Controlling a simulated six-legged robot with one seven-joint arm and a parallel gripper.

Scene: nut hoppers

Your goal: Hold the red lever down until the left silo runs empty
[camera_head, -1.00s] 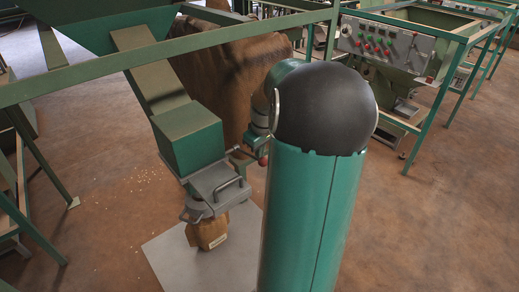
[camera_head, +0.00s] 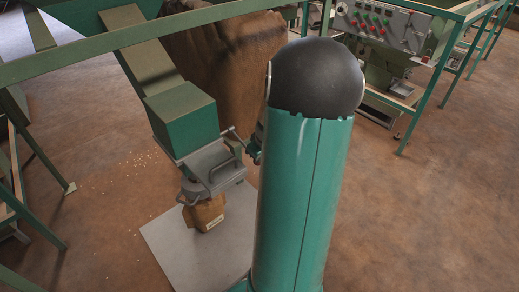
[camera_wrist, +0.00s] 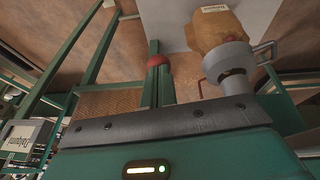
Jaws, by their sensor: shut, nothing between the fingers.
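In the wrist view my gripper (camera_wrist: 159,78) has its narrow fingers together and empty. The red lever's round knob (camera_wrist: 158,61) shows right at the fingertips; I cannot tell whether they touch or how far down the lever is. In the head view my arm hides the lever and most of the gripper. The green chute (camera_head: 140,50) runs down from the silo (camera_head: 85,15) to a green box (camera_head: 182,118) with a grey outlet (camera_head: 212,168). A brown sack (camera_head: 207,214) hangs or stands under it, also in the wrist view (camera_wrist: 212,30). The silo's inside is out of sight.
A pale plate (camera_head: 185,250) lies under the sack. Scattered nuts (camera_head: 140,170) lie on the floor to its left. A green rail (camera_head: 150,38) crosses above the chute. A large brown sack (camera_head: 225,70) stands behind. A control panel (camera_head: 380,25) is at the upper right. Floor at right is clear.

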